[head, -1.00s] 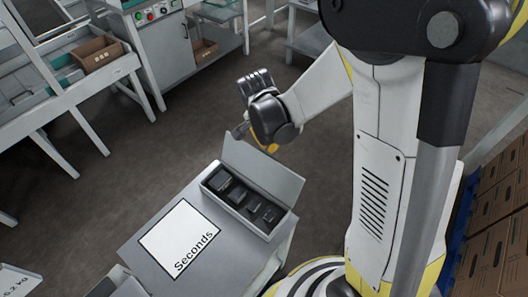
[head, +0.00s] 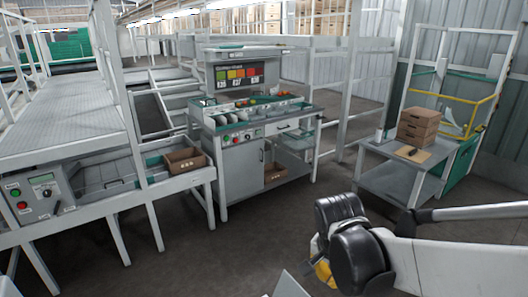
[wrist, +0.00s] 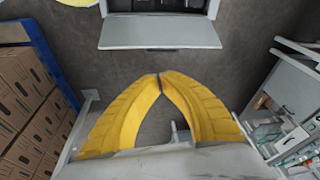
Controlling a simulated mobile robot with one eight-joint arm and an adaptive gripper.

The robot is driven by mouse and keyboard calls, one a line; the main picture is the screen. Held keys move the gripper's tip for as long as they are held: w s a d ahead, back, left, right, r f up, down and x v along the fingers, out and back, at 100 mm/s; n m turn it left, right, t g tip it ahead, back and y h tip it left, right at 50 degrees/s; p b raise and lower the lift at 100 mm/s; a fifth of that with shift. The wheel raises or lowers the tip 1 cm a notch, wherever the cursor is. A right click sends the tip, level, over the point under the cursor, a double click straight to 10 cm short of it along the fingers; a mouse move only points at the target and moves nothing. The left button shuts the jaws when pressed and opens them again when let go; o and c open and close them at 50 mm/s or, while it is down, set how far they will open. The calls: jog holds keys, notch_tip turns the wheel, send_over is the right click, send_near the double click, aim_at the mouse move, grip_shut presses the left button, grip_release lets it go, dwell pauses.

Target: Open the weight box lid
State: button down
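The weight box (wrist: 160,6) shows only in part at the top edge of the wrist view, with dark contents inside. Its pale grey lid (wrist: 160,36) is swung open and hangs off the side of the box nearest my gripper. My gripper (wrist: 160,77) has its yellow fingers closed tip to tip with nothing between them. It is apart from the lid, below it in the wrist view. In the head view, a corner of the lid (head: 290,287) shows at the bottom edge; the rest of the box is out of frame.
A workbench with a sorting screen (head: 240,75) stands ahead. Stacked cartons (wrist: 30,95) also show left in the wrist view. Grey floor lies open between.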

jog(key=s+d+r+n+t+y, duration=0.1)
jog(key=s+r+n+t, duration=0.3)
jog(key=s+r+n, duration=0.4)
jog(key=shift+s+d+t, duration=0.3)
jog(key=shift+s+d, duration=0.3)
jog(key=shift+s, duration=0.4)
jog(key=c, duration=1.8)
grip_release()
jog(key=shift+s+r+n, duration=0.15)
jog(key=shift+n, duration=0.25)
